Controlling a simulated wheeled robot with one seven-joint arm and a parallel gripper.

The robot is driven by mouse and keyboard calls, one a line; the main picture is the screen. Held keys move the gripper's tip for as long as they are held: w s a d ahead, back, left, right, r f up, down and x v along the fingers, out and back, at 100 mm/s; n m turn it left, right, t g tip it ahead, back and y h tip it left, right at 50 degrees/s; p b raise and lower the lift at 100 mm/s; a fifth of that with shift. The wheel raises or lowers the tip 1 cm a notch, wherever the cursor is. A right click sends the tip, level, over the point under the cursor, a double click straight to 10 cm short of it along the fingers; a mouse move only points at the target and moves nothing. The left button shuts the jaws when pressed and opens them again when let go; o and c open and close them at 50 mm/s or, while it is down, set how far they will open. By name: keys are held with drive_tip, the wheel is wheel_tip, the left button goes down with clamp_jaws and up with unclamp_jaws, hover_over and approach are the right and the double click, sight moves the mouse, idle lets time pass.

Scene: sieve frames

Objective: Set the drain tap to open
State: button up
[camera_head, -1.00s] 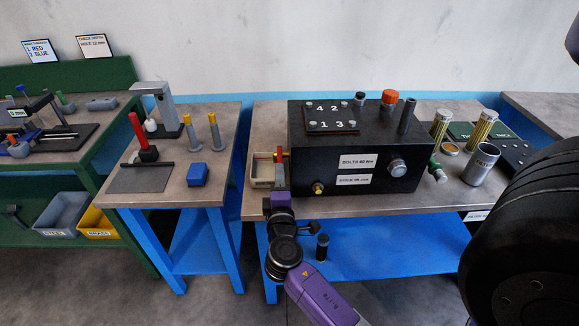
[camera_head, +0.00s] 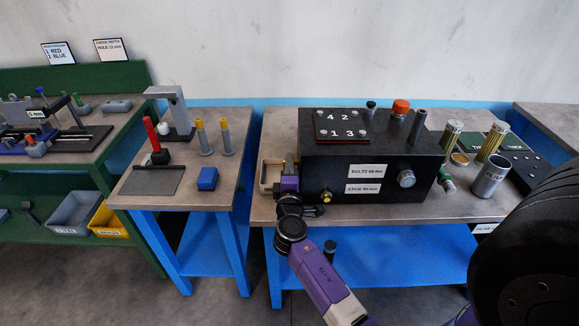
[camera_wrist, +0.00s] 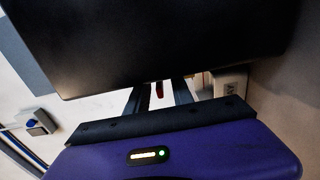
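A black box (camera_head: 348,165) stands on the right-hand table. A small red part (camera_wrist: 159,90) shows between my fingers in the wrist view, at the box's left side; it may be the drain tap's handle, but its shape and setting cannot be made out. In the head view my own gripper (camera_head: 289,162) hides that spot. My gripper also shows in the wrist view (camera_wrist: 158,94), its two fingers apart on either side of the red part, their tips partly hidden by the box. Contact cannot be told. A brass fitting (camera_head: 326,196) sits low on the box's front.
A green-bodied fitting (camera_head: 446,180) and a grey cup (camera_head: 488,176) are at the box's right. A gap separates this table from the left table (camera_head: 172,195). A dark cylinder (camera_head: 330,250) stands below.

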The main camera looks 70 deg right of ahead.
clamp_jaws()
idle(1.2)
